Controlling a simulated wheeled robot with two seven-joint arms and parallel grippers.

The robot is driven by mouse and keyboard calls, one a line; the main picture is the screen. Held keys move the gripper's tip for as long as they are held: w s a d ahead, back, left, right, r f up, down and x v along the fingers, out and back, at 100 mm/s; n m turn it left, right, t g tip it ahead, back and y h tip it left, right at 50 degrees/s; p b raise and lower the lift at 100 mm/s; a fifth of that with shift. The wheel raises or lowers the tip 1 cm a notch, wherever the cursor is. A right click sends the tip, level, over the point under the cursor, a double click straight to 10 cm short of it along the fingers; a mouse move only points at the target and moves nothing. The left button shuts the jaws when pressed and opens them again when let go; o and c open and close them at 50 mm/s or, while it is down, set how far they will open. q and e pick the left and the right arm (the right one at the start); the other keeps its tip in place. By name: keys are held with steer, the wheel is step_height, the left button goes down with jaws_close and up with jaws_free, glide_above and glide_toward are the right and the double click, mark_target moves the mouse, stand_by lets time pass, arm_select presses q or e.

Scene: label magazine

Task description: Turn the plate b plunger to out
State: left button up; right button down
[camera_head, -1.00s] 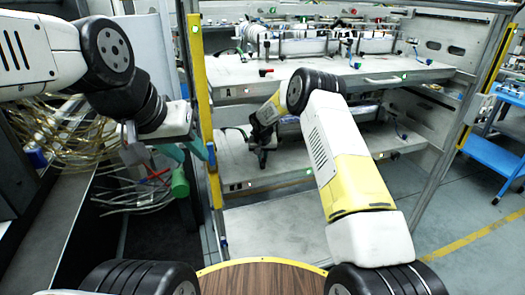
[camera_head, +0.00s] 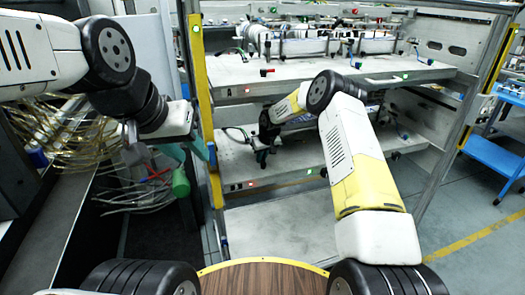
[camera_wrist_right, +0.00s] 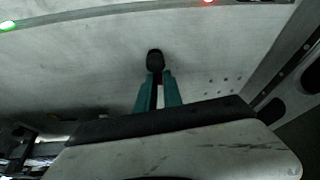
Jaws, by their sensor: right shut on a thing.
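A dark knob (camera_wrist_right: 154,62), which looks like a plate plunger, stands on the grey lower plate (camera_wrist_right: 90,75) in the right wrist view. The teal fingers of my right gripper (camera_wrist_right: 157,84) are closed on it. In the head view my right gripper (camera_head: 262,157) points down over the left part of the lower plate (camera_head: 287,152), and the knob is hidden there.
An upper plate (camera_head: 310,75) carrying equipment lies above the lower one, close over my right forearm. A yellow post (camera_head: 201,100) stands at the left of the rack. Loose cables (camera_head: 75,130) hang at the far left. A red light (camera_head: 250,184) and a green light (camera_head: 309,172) mark the lower plate's front edge.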

steer(key=n, duration=0.1)
steer(key=n+y, duration=0.1)
steer(key=n, duration=0.1)
steer(key=n+g, duration=0.1)
steer(key=shift+s+a+n+y, duration=0.2)
steer(key=shift+a+n+y, duration=0.05)
steer(key=shift+n+y, duration=0.05)
steer(key=n, duration=0.1)
steer(key=n+g, duration=0.1)
steer(key=n, duration=0.1)
steer(key=n+g, duration=0.1)
steer(key=n, duration=0.1)
steer(key=shift+s+a+y, duration=0.2)
steer(key=shift+s+y, duration=0.2)
steer(key=shift+n, duration=0.4)
steer(key=c, duration=1.5)
jaws_free()
